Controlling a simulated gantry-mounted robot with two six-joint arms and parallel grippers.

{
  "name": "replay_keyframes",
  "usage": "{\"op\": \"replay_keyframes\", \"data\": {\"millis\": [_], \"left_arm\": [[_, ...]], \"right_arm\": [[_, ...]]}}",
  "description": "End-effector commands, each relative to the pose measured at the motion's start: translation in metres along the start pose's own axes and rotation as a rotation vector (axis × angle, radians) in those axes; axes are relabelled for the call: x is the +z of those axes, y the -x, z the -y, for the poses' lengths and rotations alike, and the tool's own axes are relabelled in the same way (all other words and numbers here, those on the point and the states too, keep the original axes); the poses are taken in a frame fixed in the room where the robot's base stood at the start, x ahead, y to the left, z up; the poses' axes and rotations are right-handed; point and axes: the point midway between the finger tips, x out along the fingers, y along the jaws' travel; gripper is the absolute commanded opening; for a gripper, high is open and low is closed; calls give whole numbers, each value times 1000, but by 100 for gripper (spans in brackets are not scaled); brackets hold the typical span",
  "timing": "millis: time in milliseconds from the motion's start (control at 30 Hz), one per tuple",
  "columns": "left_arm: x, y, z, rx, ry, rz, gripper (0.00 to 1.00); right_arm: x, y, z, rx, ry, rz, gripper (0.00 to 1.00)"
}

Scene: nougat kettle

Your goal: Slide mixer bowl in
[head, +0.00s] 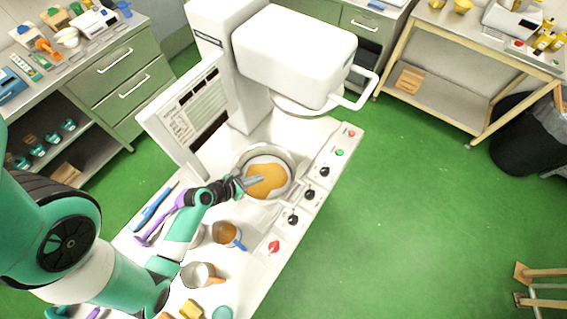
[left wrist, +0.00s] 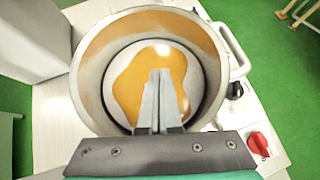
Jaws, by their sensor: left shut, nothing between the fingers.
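The metal mixer bowl (head: 289,165) stands on the white machine's base, in front of the column and the raised-looking white mixer head (head: 295,55). Orange-yellow stuff lies in the bottom of the bowl. In the left wrist view the bowl (left wrist: 90,75) fills the middle, its rim open towards the camera. My left gripper (head: 258,181) is shut and empty, over the near left part of the bowl. In the left wrist view its fingertips (left wrist: 160,75) overlap the bowl's inside; I cannot tell whether they touch it. My right gripper is not in view.
A metal pot (head: 198,275), a cup with a blue handle (head: 226,233) and a blue spatula (head: 155,208) lie on the near work surface. Knobs and a red switch (head: 274,247) line its right edge.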

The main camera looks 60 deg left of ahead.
Motion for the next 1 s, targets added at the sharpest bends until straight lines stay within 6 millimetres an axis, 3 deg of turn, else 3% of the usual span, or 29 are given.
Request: {"op": "replay_keyframes", "data": {"millis": [167, 500, 600, 800, 1000], "left_arm": [[1, -26, 1, -3, -6, 2, 0], [0, -100, 0, -2, -6, 3, 0], [10, -114, 0, -2, -6, 4, 0], [18, -131, 0, -1, -5, 2, 0], [20, -132, 0, 0, -4, 2, 0]], "right_arm": [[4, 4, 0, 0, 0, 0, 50], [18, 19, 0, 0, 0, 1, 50], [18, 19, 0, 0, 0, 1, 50], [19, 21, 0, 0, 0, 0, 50], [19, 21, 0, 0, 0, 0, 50]]}}
